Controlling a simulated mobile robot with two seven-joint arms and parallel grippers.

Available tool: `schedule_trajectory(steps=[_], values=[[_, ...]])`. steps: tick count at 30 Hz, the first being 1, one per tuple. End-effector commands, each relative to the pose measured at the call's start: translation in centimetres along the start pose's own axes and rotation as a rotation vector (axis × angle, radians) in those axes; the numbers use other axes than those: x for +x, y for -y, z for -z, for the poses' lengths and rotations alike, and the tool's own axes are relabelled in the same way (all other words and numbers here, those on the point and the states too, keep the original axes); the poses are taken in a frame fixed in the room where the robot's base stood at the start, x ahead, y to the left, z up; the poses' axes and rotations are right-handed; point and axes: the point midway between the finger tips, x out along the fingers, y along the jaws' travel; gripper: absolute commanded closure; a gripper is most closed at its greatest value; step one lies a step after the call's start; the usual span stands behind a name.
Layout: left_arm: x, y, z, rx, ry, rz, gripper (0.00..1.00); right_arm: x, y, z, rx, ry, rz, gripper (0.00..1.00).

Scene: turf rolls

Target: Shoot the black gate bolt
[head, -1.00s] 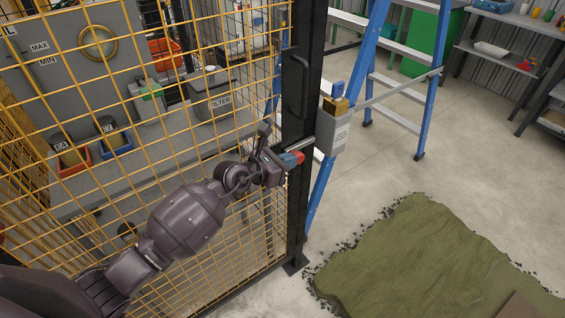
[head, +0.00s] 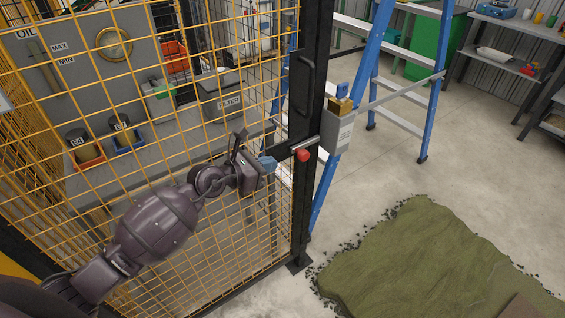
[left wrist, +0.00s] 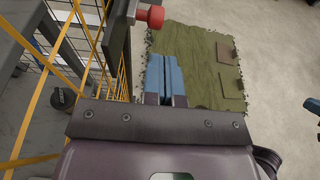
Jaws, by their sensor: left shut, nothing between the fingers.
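The gate bolt shows in the head view as a steel rod with a red knob (head: 303,155) on a black bracket of the gate's post. The rod reaches to the grey box (head: 338,131) on the right; whether it enters the box is unclear. The knob shows at the top of the left wrist view (left wrist: 151,16). My left gripper (head: 268,164) is shut and empty, its blue fingertips left of the knob and apart from it. The fingertips also show in the left wrist view (left wrist: 168,78). A dark and blue shape at that view's right edge may be my right gripper.
The yellow mesh gate (head: 225,215) stands close behind my left arm. A black handle (head: 305,83) is above the bolt, and a brass padlock (head: 340,106) sits on the box. A blue ladder (head: 372,60) stands behind. Green turf (head: 420,260) lies on the floor.

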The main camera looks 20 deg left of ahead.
Motion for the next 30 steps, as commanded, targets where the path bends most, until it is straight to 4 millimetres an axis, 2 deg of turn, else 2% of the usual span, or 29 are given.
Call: schedule_trajectory(steps=[3,10,15,30], values=[[-2.2,0.0,0.1,0.0,-0.002,0.0,1.0,0.2,0.0,0.6,-0.001,-0.01,0.001,1.0],[-4.8,0.0,0.1,0.0,-0.002,0.0,1.0,0.4,0.0,0.9,-0.002,-0.016,0.002,1.0],[-5.4,0.0,0.1,-0.001,-0.001,0.001,1.0,0.4,0.0,0.7,-0.002,-0.012,0.002,1.0],[-5.3,0.0,0.1,-0.001,-0.001,0.001,1.0,-0.2,0.0,-0.2,0.001,0.006,-0.001,1.0]])
